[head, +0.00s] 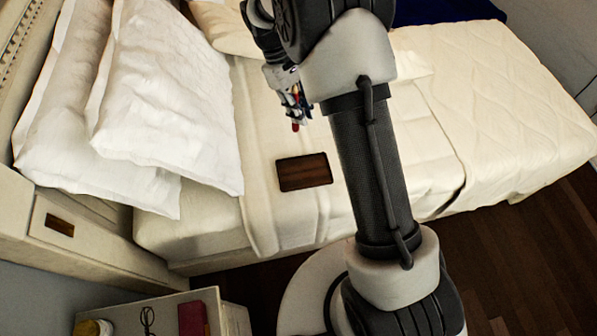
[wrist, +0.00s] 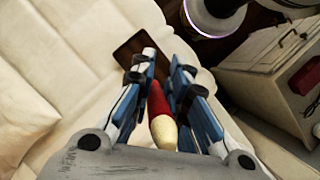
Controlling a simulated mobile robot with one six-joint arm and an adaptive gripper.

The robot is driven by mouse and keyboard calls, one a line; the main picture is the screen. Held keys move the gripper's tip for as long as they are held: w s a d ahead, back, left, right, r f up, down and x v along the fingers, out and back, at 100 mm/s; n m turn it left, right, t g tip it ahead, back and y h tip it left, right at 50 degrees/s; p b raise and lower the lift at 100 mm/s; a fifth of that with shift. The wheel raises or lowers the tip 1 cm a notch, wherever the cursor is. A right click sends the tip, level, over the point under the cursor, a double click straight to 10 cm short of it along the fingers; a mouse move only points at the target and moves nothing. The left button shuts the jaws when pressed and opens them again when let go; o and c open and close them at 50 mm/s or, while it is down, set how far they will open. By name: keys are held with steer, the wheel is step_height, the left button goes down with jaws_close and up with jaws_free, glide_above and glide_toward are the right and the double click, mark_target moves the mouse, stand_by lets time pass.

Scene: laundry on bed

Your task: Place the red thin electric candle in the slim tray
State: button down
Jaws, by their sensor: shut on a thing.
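The red thin electric candle (wrist: 157,98) is red with a pale, rounded end, and it sits between the fingers of my gripper (wrist: 165,80) in the wrist view. My gripper is shut on it. In the head view my gripper (head: 294,104) is above the bed, and the red end of the candle (head: 295,126) points down below the fingers. The slim tray (head: 304,171) is a dark brown wooden rectangle lying flat on the bed, to the lower right of my gripper in that view. The tray also shows in the wrist view (wrist: 127,52), partly hidden behind the fingers and candle.
White pillows (head: 165,100) lie on the left of the bed. A pale bedside cabinet (head: 150,318) with a red item (head: 193,318) on top stands at the front left. The bed cover (head: 285,225) around the tray is clear.

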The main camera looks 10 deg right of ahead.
steer(key=shift+n, duration=0.8)
steer(key=shift+s+f+b, duration=0.15)
steer(key=shift+f+b, duration=1.35)
steer(key=shift+f, duration=4.65)
steer(key=shift+s+f+b, duration=0.1)
steer(key=shift+f+b, duration=1.35)
steer(key=shift+f, duration=4.7)
steer(key=shift+f, duration=0.15)
steer(key=c, duration=1.6)
jaws_free()
steer(key=shift+o, duration=0.2)
